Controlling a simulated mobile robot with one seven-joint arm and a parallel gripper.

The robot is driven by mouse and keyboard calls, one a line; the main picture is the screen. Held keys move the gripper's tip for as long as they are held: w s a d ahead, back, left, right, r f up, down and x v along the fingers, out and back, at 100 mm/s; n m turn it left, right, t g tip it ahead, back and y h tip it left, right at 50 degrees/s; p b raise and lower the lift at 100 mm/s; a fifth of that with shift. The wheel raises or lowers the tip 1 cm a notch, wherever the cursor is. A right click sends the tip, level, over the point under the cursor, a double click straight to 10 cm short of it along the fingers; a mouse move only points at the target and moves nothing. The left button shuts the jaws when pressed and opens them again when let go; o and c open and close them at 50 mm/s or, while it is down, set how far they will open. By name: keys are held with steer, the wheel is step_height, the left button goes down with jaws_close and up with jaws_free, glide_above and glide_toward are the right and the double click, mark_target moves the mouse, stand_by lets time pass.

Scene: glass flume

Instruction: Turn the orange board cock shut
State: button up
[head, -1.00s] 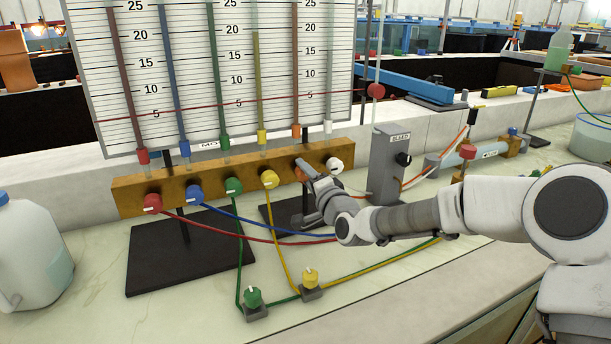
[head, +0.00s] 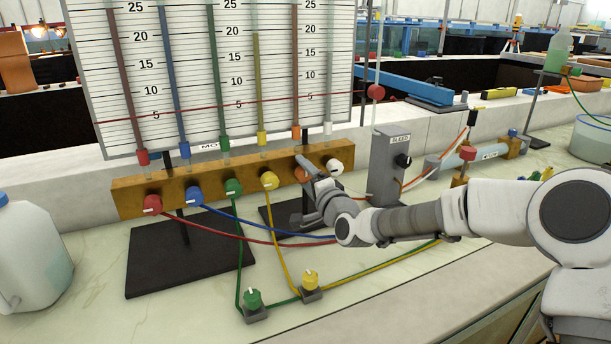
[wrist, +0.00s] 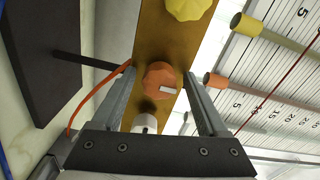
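The orange board cock (head: 301,174) sits on the wooden bar (head: 120,196) below the orange tube, partly hidden by my gripper in the head view. In the wrist view the orange cock (wrist: 158,76) is a lobed knob with a white mark lying across the bar's length. My gripper (head: 307,172) is at the cock. In the wrist view my gripper (wrist: 159,73) is open, with one finger on each side of the cock and a visible gap to each. I cannot tell how deep the fingertips reach.
The white cock (head: 334,166) is close on the right and the yellow cock (head: 269,180) on the left. An orange hose (wrist: 98,92) passes behind a finger. The grey bleed box (head: 388,165) stands near my wrist. The front counter holds green (head: 253,298) and yellow (head: 310,279) valves.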

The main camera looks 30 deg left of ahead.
steer(key=shift+d, duration=0.1)
steer(key=p+v, duration=0.3)
steer(key=v, duration=1.4)
steer(key=shift+s+d, duration=0.1)
steer(key=shift+d, duration=0.05)
